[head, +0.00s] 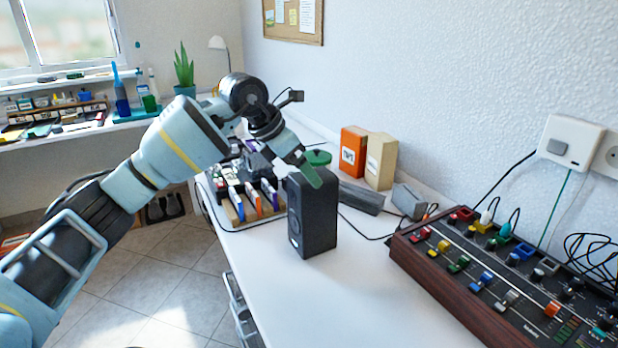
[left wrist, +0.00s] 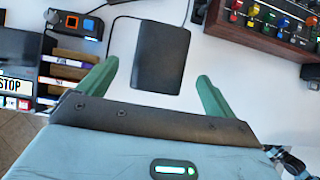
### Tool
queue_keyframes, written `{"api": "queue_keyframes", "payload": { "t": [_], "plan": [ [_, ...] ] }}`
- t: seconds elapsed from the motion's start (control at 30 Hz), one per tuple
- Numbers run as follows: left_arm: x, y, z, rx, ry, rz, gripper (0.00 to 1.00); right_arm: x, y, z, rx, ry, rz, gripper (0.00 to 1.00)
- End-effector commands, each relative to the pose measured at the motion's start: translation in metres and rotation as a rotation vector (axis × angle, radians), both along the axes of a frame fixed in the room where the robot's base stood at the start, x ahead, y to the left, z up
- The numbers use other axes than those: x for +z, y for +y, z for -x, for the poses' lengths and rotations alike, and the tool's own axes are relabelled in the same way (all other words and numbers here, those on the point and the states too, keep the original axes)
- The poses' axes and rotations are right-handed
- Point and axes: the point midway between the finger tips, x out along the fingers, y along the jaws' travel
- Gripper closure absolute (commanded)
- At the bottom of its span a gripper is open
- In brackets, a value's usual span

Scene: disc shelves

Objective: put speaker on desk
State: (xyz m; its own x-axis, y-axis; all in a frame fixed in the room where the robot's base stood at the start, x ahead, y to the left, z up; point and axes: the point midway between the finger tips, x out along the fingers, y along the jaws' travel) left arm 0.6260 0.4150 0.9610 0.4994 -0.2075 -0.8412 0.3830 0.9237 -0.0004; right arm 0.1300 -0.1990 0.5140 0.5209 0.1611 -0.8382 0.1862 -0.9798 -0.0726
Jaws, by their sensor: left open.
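The speaker is a black box (head: 314,215) standing upright on the white desk (head: 280,285), near its left edge. In the left wrist view I see the speaker's dark top (left wrist: 161,57) from above. My left gripper (head: 302,176) is at the speaker's top in the head view. Its two green fingers (left wrist: 158,76) are spread, one to each side of the speaker, with gaps visible between fingers and speaker in the left wrist view. The gripper is open and holds nothing. My right gripper is not in view.
A wood-sided mixer (head: 480,275) with cables fills the desk's right. An orange box (head: 353,152) and a beige box (head: 380,162) stand behind the speaker. A rack of colored cases (head: 250,205) is close on its left. The desk in front is clear.

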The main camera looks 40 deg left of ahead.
Motion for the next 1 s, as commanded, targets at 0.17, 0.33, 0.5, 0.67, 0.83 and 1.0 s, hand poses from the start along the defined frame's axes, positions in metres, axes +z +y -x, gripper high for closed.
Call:
{"api": "queue_keyframes", "payload": {
  "t": [0.17, 0.33, 0.5, 0.67, 0.83, 1.0],
  "plan": [
    [0.029, 0.007, 0.016, 0.001, -0.002, -0.001, 0.08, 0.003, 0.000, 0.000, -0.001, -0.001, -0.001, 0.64],
    [0.044, 0.011, 0.026, 0.000, 0.000, 0.000, 0.08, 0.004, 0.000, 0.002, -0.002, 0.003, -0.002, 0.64],
    [0.049, 0.012, 0.029, 0.000, 0.002, -0.001, 0.08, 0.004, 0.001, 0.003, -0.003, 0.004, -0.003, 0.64],
    [0.049, 0.012, 0.029, -0.001, 0.002, 0.000, 0.08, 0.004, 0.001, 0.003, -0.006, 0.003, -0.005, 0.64],
    [0.049, 0.012, 0.029, -0.001, 0.002, 0.000, 0.08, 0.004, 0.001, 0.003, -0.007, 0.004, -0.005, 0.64],
    [0.049, 0.012, 0.029, 0.000, 0.002, 0.001, 0.08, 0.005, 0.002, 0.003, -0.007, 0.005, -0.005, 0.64]
  ]
}}
